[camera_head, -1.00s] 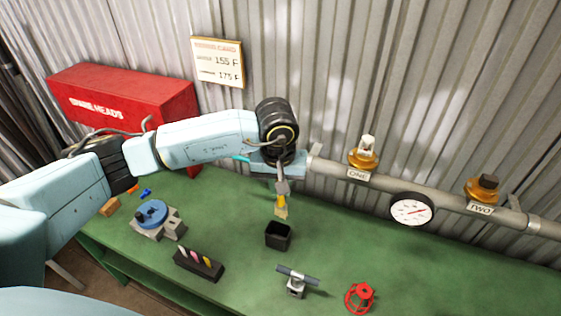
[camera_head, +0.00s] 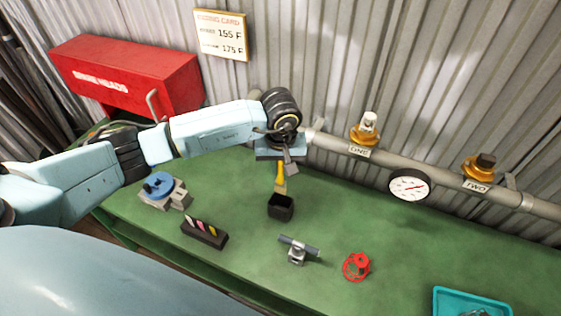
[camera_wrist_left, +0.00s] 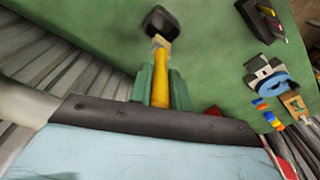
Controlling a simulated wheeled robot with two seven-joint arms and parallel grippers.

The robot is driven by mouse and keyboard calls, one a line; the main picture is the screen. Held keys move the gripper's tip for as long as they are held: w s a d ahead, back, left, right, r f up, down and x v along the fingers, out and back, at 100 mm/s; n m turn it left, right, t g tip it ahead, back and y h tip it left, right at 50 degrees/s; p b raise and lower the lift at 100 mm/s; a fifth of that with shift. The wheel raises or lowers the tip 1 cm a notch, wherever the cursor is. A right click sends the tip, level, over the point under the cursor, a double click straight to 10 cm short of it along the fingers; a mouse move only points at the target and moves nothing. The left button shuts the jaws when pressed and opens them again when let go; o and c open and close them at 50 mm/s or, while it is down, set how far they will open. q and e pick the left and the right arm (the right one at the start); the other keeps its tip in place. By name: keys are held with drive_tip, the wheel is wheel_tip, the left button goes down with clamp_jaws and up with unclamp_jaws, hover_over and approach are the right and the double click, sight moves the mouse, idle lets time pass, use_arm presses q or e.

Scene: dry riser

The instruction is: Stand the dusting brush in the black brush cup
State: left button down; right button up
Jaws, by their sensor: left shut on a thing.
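The dusting brush (camera_head: 281,181) has a yellow handle and pale bristles pointing down. My left gripper (camera_head: 284,169) is shut on its handle; the green fingers (camera_wrist_left: 160,84) sit on either side of it in the left wrist view. The black brush cup (camera_head: 280,208) stands open-topped on the green bench, just below the brush. The bristle end overlaps the cup's back rim in the head view. In the left wrist view the bristles (camera_wrist_left: 160,43) reach the edge of the cup (camera_wrist_left: 162,20). I cannot tell whether the tip is inside. My right gripper is not in view.
On the green bench (camera_head: 235,270) are a dark block with coloured sticks (camera_head: 204,232), a blue-topped fixture (camera_head: 163,188), a grey clamp (camera_head: 297,250), a red valve wheel (camera_head: 356,266) and a teal tray (camera_head: 470,302). A pipe with a gauge (camera_head: 409,185) runs behind.

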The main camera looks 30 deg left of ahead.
sight(280, 176)
use_arm(q)
drive_tip(key=shift+f+b, duration=0.7)
drive_tip(key=shift+f, duration=0.8)
wheel_tip(280, 176, down, 6)
drive_tip(key=b, duration=0.5)
drive_tip(key=shift+r, duration=0.25)
drive_tip(key=c, duration=1.2)
unclamp_jaws()
drive_tip(key=shift+c, duration=0.2)
drive_tip(key=shift+r, duration=0.1)
wheel_tip(280, 176, up, 13)
drive_tip(key=s+b, duration=0.1)
drive_tip(key=shift+s+d, duration=0.25)
drive_tip(key=shift+d, duration=0.1)
